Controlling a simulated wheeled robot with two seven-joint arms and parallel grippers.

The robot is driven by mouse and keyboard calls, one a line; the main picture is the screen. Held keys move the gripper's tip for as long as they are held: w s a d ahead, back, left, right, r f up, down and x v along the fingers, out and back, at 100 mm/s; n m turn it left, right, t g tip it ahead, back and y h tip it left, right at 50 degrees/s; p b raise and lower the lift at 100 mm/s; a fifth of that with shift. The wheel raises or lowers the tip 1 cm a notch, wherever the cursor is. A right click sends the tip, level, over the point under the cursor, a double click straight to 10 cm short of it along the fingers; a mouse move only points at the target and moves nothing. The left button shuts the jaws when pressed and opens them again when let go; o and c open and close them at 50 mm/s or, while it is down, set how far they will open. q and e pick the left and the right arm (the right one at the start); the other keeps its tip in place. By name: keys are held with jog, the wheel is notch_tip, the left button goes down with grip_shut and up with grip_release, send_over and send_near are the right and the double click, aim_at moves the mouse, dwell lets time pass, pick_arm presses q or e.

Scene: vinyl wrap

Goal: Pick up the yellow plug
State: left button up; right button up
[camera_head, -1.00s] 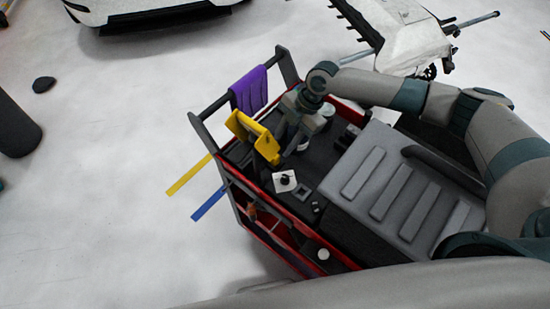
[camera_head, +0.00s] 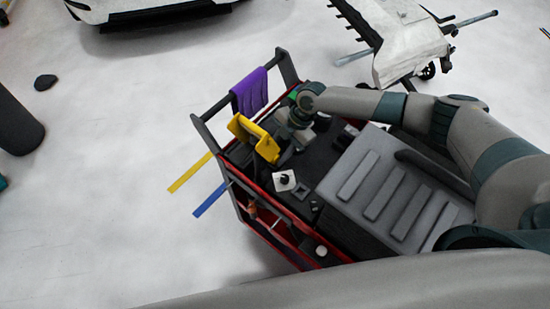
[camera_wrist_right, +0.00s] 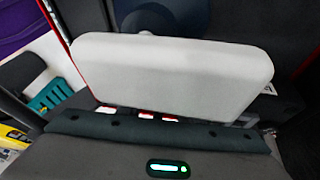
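I cannot make out a separate yellow plug in either view. A folded yellow piece (camera_head: 262,143) stands at the left side of the tool cart's top in the head view. My right gripper (camera_head: 288,143) is low over the cart top, just right of the yellow piece; its fingertips are hard to make out. In the right wrist view, a large pale block, which seems part of my gripper, covers the middle and hides what is beyond. A yellow patch (camera_wrist_right: 14,143) shows at the left edge there. My left gripper is out of view.
The cart has a dark handle rail with a purple cloth (camera_head: 250,92) and a grey ribbed box (camera_head: 375,185) at right. A white square piece (camera_head: 284,181) lies on the cart top. A teal basket (camera_wrist_right: 50,97) shows in the wrist view. Open floor lies left.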

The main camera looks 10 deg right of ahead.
aim_at(277, 155)
jog(key=shift+c, duration=0.5)
grip_shut()
jog(key=shift+w+r, duration=0.1)
jog(key=shift+r, duration=0.05)
jog(key=shift+r+b, duration=0.4)
jog(key=shift+r, duration=0.15)
notch_tip(277, 155, up, 7)
jog(key=b, duration=0.3)
jog(key=shift+r, duration=0.85)
